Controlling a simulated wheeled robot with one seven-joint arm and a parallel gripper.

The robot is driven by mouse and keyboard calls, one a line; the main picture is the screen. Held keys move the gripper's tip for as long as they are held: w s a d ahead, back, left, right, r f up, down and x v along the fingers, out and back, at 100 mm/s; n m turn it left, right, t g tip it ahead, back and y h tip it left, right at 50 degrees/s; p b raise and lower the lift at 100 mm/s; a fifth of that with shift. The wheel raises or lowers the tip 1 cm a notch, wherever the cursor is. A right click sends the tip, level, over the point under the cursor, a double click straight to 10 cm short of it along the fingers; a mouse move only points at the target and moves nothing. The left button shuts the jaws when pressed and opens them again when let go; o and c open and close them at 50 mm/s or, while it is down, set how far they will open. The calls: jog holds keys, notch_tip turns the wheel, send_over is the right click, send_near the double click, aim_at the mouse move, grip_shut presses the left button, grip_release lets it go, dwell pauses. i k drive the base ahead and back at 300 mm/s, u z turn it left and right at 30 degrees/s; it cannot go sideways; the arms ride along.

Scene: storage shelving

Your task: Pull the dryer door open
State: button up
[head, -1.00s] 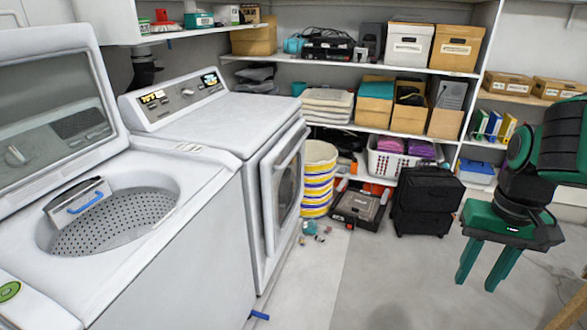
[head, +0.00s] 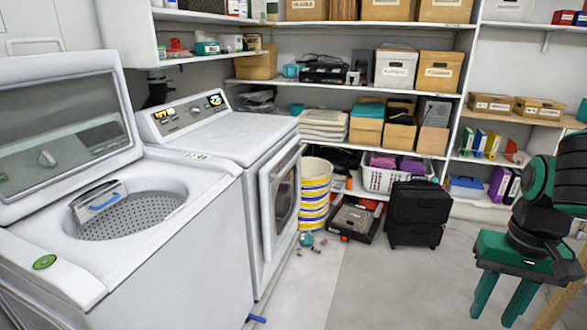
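The white dryer (head: 225,135) stands to the right of the open-topped washer, with a lit control panel (head: 190,115) at its back.
The washer (head: 190,250) has its lid up. A striped bucket (head: 316,190), a flat dark case (head: 355,219) and black bags (head: 416,213) stand beyond the dryer. Small items (head: 308,240) lie by the door. Shelves with boxes line the back. The middle floor (head: 375,285) is clear.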

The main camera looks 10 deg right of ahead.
aim_at(280, 179)
jog(key=z, duration=0.2)
jog(key=i, duration=1.45)
jog(key=u, duration=0.5)
